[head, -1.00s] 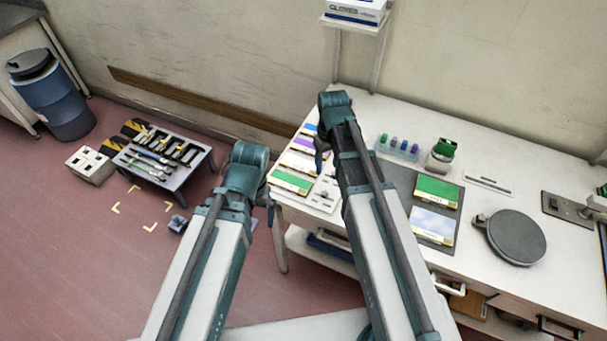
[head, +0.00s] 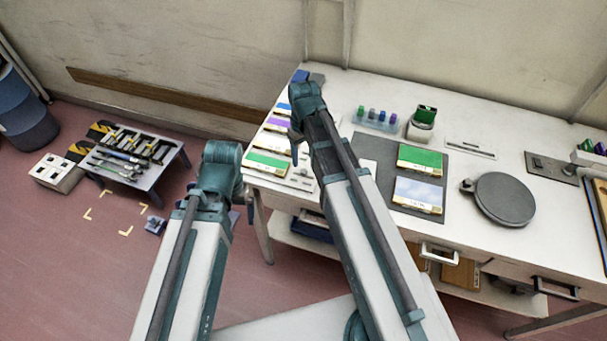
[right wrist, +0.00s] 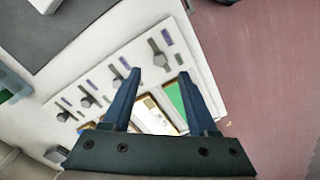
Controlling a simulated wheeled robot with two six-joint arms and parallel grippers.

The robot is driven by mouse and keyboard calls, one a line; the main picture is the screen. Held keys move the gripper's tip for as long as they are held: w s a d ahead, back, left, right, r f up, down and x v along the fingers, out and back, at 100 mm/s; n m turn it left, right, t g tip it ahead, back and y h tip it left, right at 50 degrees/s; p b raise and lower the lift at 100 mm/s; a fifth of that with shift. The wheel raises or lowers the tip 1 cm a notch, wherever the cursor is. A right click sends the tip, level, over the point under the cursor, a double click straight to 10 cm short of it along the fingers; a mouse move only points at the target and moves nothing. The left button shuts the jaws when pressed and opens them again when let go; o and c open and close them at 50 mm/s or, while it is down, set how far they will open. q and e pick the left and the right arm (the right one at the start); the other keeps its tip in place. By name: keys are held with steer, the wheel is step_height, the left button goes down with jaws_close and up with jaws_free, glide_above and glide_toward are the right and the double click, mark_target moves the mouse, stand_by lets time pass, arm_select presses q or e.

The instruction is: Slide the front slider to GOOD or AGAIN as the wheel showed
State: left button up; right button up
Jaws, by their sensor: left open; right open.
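A white slider panel (head: 303,178) lies at the left end of the table, beside a row of coloured cards. In the right wrist view the panel (right wrist: 112,68) carries several grey slider knobs with purple marks. The front slider knob (right wrist: 160,57) is the one closest to the green card (right wrist: 174,97); any lettering is unreadable. My right gripper (right wrist: 160,73) is open and empty above this end of the panel, the knob showing between and just beyond its fingertips. In the head view my left gripper (head: 243,190) hangs left of the table, mostly hidden by its wrist.
A dark mat (head: 443,160) holds a green card and a pale blue card. A round grey disc (head: 505,198) lies to its right. A rack of coloured vials (head: 376,121) stands behind. A low tool table (head: 133,158) stands on the floor at left.

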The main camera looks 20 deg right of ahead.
mark_target(304, 171)
step_height(304, 171, down, 6)
steer(key=b, duration=0.5)
jaws_close()
stand_by(1.2)
